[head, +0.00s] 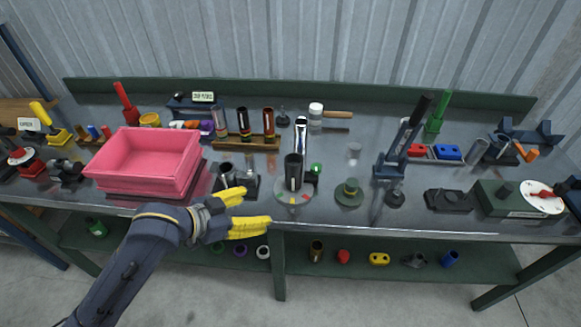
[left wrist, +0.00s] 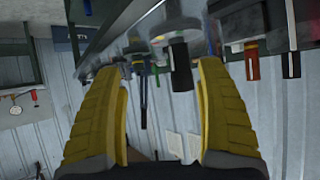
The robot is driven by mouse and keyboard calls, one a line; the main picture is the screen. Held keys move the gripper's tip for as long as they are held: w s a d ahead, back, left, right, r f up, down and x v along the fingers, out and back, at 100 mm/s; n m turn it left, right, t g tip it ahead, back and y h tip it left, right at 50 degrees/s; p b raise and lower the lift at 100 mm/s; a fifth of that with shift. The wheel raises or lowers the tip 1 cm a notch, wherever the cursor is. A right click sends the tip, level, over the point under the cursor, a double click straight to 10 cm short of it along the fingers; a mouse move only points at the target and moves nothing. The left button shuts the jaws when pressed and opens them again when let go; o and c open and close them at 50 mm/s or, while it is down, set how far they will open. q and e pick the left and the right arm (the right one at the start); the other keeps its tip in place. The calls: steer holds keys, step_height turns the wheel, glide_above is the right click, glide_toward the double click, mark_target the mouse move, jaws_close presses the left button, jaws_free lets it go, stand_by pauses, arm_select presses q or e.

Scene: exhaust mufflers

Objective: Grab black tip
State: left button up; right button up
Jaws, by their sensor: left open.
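A black tube-shaped tip (head: 293,172) stands upright on a round grey disc (head: 284,196) near the table's front middle. Another black tip (head: 242,121) stands in a wooden rack (head: 247,143) between a grey one and a dark red-brown one. I cannot tell which the task means. My left gripper (head: 257,206) is open and empty at the table's front edge, left of and nearer than the disc. In the left wrist view, the black tip (left wrist: 181,66) on the disc (left wrist: 176,28) appears upside down between my yellow fingers (left wrist: 160,68), farther off and not touched. My right gripper is not seen.
A pink bin (head: 145,160) stands left of the rack. A chrome tube (head: 300,132) stands just behind the disc. A shelf below (head: 400,258) holds small parts.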

mark_target(294, 166)
arm_select(q)
steer(key=w+r+n+t, duration=0.2)
steer(key=w+r, duration=0.1)
steer(key=r, duration=0.4)
steer(key=shift+h, duration=0.3)
steer(key=x, duration=1.7)
steer(key=c, duration=1.4)
